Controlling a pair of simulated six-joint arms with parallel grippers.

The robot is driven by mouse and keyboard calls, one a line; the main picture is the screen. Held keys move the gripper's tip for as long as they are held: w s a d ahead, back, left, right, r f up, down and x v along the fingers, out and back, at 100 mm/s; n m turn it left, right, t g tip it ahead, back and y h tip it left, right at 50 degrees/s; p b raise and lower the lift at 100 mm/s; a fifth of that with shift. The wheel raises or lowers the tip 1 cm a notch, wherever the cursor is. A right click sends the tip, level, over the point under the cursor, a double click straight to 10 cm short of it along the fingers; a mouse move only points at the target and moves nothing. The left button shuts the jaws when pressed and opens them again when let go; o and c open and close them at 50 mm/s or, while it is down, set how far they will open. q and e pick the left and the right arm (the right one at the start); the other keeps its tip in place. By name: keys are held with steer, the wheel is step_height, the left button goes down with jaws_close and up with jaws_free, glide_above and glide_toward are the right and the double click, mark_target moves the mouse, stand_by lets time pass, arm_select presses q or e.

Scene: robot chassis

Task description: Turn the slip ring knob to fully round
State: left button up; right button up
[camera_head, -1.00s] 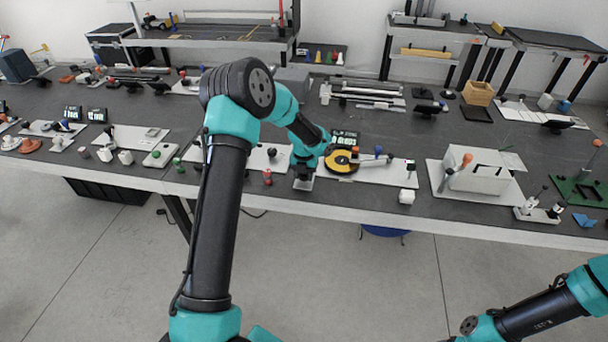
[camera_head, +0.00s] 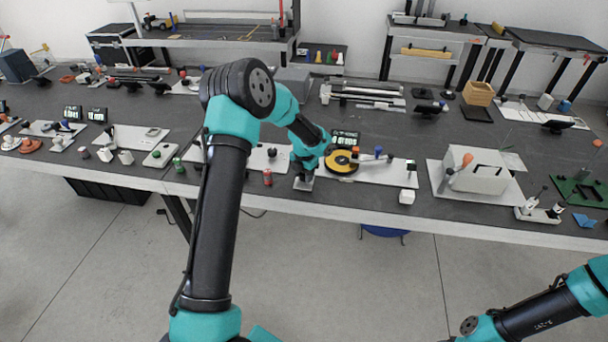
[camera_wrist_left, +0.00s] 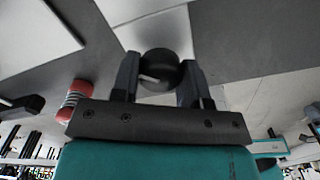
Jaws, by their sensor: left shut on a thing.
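A round black knob (camera_wrist_left: 160,66) shows in the left wrist view, with a pale glint on its lower left. My left gripper (camera_wrist_left: 160,80) is shut on it, one dark finger on each side. In the head view my left gripper (camera_head: 303,181) points down at the front edge of the table, beside a white plate. The knob is hidden there by the gripper and wrist. The knob's angle cannot be read. My right arm shows at the lower right of the head view, but its gripper is out of frame.
A red cylinder (camera_head: 267,177) stands just left of my left gripper. A yellow and black disc (camera_head: 341,162) and a small display (camera_head: 345,138) are close on its right. The floor in front is clear.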

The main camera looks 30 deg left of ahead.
arm_select(q)
steer(key=o, duration=0.9)
steer(key=shift+o, duration=0.2)
steer(key=shift+r, duration=0.5)
steer(key=r, duration=0.2)
steer(key=shift+s+d+r, duration=0.25)
steer(key=shift+s+r, duration=0.1)
steer(key=shift+s, duration=0.05)
steer(key=s+d+r, duration=0.1)
steer(key=s+d, duration=0.7)
steer(key=s, duration=0.5)
steer(key=shift+r, duration=0.2)
